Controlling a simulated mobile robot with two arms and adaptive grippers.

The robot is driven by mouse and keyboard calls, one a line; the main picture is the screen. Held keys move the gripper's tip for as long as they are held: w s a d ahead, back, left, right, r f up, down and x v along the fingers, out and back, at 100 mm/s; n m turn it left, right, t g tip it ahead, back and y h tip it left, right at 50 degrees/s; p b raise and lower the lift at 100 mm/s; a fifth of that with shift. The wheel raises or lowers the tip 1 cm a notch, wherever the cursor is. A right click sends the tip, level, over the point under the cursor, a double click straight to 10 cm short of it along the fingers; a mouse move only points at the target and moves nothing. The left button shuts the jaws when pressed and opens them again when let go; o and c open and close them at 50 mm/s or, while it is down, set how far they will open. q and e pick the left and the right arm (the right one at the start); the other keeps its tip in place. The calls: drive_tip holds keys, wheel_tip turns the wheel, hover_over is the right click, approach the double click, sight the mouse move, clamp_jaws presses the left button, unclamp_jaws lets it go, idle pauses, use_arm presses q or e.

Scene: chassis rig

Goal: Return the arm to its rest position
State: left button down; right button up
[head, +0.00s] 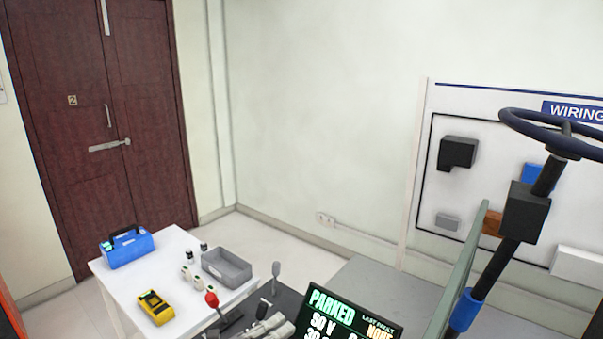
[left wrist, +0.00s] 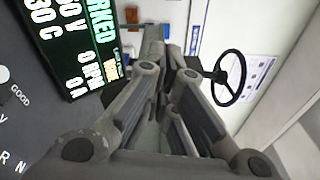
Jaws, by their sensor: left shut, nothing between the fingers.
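My left gripper (head: 270,325) shows in the head view at the bottom edge, beside the display screen (head: 345,320). Only its grey end is in the picture; most of the arm is hidden. In the left wrist view the gripper (left wrist: 168,65) fills the middle, with its fingers shut and nothing held between them. The display reads PARKED and lies close to the left of the fingers in that view. My right gripper is in neither view.
A dark console with a red-knobbed lever (head: 211,299) and a grey lever (head: 275,270) is near the gripper. The steering wheel (head: 540,122) and column stand right. A white table (head: 130,290) holds a blue case (head: 127,250), yellow meter (head: 155,307) and grey bin (head: 228,268).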

use_arm(q)
drive_tip(key=s+a+f+n+y, duration=0.3)
drive_tip(key=s+a+n+y, duration=0.3)
drive_tip(key=n, duration=0.5)
drive_tip(key=s+a+f+n+y, duration=0.35)
drive_tip(key=a+n+y, duration=0.45)
drive_tip(key=n, duration=0.3)
drive_tip(key=s+a+f+n+g+h, duration=0.1)
drive_tip(key=s+f+n+g, duration=0.3)
drive_tip(key=s, duration=0.7)
drive_tip(key=s+a+f+n+g+h, duration=0.1)
drive_tip(key=s+f+g, duration=0.45)
drive_tip(key=s, duration=0.55)
wheel_tip(320, 180, down, 27)
drive_tip(key=s+g+b, duration=0.1)
drive_tip(key=s, duration=0.1)
drive_tip(key=s+a+f+g+b, duration=0.1)
drive_tip(key=s+a+f, duration=0.1)
drive_tip(key=s+f, duration=1.4)
drive_tip(key=shift+s+a+f+y, duration=0.15)
drive_tip(key=shift+a+f+y, duration=0.1)
drive_tip(key=shift+y, duration=0.05)
